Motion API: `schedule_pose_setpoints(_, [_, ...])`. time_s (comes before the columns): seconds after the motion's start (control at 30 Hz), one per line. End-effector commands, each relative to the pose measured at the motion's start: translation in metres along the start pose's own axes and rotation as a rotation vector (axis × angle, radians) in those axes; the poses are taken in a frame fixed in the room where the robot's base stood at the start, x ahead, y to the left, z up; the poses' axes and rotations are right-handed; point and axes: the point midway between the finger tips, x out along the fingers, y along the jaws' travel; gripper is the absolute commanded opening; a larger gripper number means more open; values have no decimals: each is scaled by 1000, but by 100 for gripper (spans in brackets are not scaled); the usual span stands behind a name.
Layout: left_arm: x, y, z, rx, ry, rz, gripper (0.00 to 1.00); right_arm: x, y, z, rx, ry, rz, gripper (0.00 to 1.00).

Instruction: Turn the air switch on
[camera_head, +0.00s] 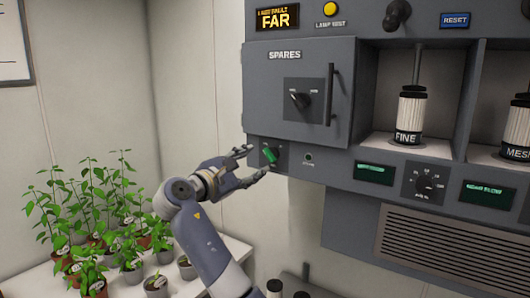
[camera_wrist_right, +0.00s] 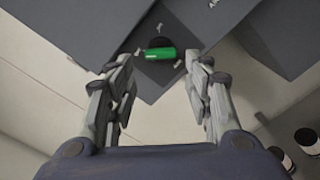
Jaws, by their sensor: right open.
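A rotary switch with a green handle (camera_head: 269,155) sits on the lower left corner of the grey panel, below the SPARES door. Its label is too small to read, so I cannot tell for sure that it is the air switch. In the head view the handle is tilted. The green handle also shows in the right wrist view (camera_wrist_right: 161,54). My right gripper (camera_head: 258,160) is open and empty, with its fingertips close to the switch, one above and one below it. In the wrist view the handle lies between the fingertips (camera_wrist_right: 159,60); contact cannot be told. My left gripper is out of view.
The SPARES door (camera_head: 300,92) has a dark knob and a vertical handle (camera_head: 331,94). Another dial (camera_head: 428,184) and green displays (camera_head: 374,172) lie to the right. FINE (camera_head: 408,125) and MESH (camera_head: 518,128) cylinders stand in bays. Potted plants (camera_head: 130,262) crowd the left table.

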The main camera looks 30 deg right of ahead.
Motion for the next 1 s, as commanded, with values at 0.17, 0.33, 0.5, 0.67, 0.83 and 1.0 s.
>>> schedule_pose_setpoints(0.17, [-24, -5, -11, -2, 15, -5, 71, 37, 3, 4, -2, -2, -1, 47])
schedule_pose_setpoints(0.33, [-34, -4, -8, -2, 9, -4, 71, 61, 2, 2, -3, 0, -1, 47])
schedule_pose_setpoints(0.5, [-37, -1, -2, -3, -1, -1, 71, 71, 1, 0, 0, 1, 1, 47])
schedule_pose_setpoints(0.67, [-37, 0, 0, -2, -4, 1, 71, 73, 0, -1, 0, 2, 1, 47])
schedule_pose_setpoints(0.83, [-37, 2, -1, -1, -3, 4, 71, 72, 0, -1, 0, 1, 1, 36])
schedule_pose_setpoints(1.0, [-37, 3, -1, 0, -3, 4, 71, 72, 0, -1, 0, 1, 0, 14])
